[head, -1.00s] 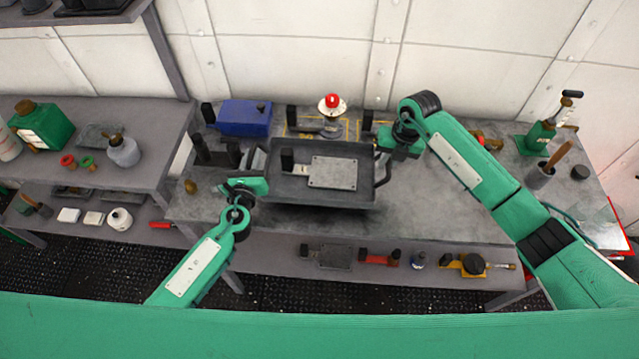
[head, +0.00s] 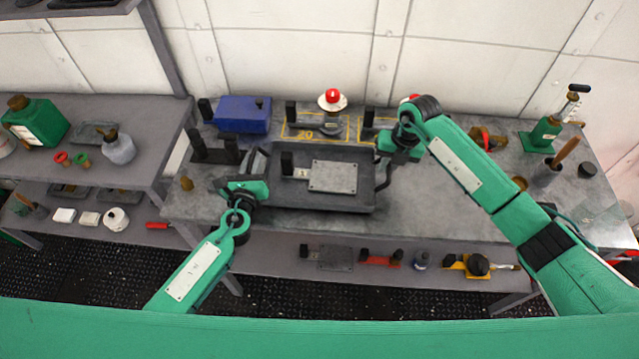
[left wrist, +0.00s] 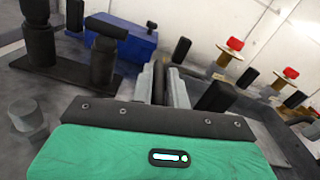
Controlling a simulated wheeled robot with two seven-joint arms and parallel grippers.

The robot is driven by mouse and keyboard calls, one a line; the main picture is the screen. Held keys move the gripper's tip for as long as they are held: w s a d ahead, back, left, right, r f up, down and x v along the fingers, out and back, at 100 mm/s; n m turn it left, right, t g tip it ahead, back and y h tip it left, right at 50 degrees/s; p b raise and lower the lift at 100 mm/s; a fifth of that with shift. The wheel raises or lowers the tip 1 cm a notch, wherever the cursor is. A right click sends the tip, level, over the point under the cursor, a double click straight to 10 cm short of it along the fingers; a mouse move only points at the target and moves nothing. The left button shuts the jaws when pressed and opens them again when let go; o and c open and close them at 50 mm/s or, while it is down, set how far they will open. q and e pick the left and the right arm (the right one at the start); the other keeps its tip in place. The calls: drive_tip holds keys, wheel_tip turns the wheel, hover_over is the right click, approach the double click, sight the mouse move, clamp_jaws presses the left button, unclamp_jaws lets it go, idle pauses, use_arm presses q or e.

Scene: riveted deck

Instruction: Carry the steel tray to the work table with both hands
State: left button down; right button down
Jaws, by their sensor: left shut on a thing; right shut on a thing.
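The dark steel tray (head: 315,204) is level over the front middle of the grey work table (head: 450,212). I cannot tell whether it touches the tabletop. In it are a pale flat plate (head: 340,177) and an upright black block (head: 287,163). My left gripper (head: 258,178) is shut on the tray's left handle. The left wrist view shows its grey fingers (left wrist: 165,88) closed there, with the tray (left wrist: 247,122) to the right. My right gripper (head: 385,157) is shut on the right handle; its fingertips are partly hidden.
Black posts (head: 215,150) stand close left. A green stand (head: 545,133) and a grey cup (head: 549,173) stand right. The tabletop right of the tray is mostly clear.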

use_arm(q)
drive_tip(key=shift+a+f+b, duration=0.35)
drive_tip(key=shift+f+b, duration=0.05)
drive_tip(key=shift+f, duration=0.1)
use_arm(e)
drive_tip(key=shift+w+d+f, duration=0.1)
drive_tip(key=shift+d+f, duration=0.25)
drive_tip(key=shift+f, duration=0.15)
use_arm(q)
drive_tip(key=c, duration=1.8)
unclamp_jaws()
drive_tip(key=shift+f, duration=0.15)
use_arm(e)
drive_tip(key=c, duration=1.9)
unclamp_jaws()
drive_tip(key=shift+f, duration=0.15)
use_arm(q)
drive_tip(key=o, duration=0.3)
use_arm(e)
drive_tip(key=o, duration=0.4)
drive_tip(key=shift+c, duration=0.2)
use_arm(q)
drive_tip(key=shift+o, duration=0.7)
drive_tip(key=shift+d, duration=0.2)
use_arm(e)
drive_tip(key=shift+o, duration=0.4)
drive_tip(key=shift+a, duration=0.2)
